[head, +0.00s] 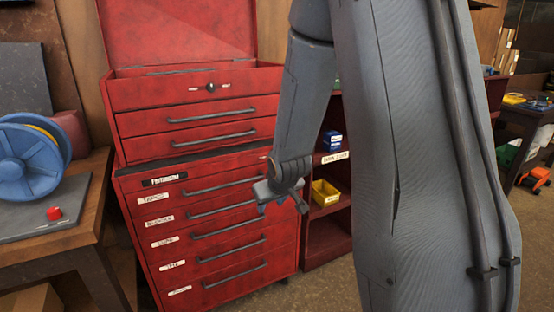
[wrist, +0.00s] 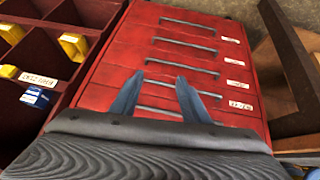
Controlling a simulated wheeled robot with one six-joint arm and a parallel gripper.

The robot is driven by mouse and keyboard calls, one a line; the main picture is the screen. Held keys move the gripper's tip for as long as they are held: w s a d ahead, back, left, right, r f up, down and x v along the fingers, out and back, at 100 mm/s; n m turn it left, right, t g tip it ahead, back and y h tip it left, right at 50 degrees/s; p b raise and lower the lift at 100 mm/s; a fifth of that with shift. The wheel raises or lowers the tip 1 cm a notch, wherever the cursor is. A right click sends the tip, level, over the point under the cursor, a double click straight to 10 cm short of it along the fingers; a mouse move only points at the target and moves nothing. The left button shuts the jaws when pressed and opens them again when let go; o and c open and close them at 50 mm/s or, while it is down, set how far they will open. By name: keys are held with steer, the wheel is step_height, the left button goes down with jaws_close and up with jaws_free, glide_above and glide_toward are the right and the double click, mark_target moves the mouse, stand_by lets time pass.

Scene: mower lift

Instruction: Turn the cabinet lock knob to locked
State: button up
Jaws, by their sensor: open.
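The red tool cabinet (head: 220,284) stands left of my arm in the head view, with its top lid raised. A small black lock knob (head: 211,87) sits on the upper front panel, between two small pale marks. The knob's exact turn is too small to tell. My gripper (head: 284,207) is open and empty in front of the lower drawers, below and right of the knob. In the wrist view my gripper (wrist: 158,80) has its two blue fingers apart over the red drawer fronts (wrist: 125,45). The knob does not show in the wrist view.
A workbench (head: 75,236) with a blue reel (head: 28,160) and a red button (head: 54,213) stands at the left. A red shelf with a yellow bin (head: 325,192) and blue boxes (head: 332,140) is right of the cabinet. My arm covers much of the middle right.

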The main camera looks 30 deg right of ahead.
steer(key=w+d+r+n+t+p, duration=0.1)
steer(key=w+d+t, duration=0.4)
steer(key=w, duration=0.6)
steer(key=w+d+r+t+p, duration=0.1)
steer(key=w+d+t, duration=0.5)
steer(key=w+d, duration=0.3)
steer(key=shift+w+n+y, duration=0.3)
steer(key=shift+w+n, duration=0.1)
steer(key=shift+w, duration=0.65)
steer(key=c, duration=1.1)
steer(key=shift+o, duration=0.2)
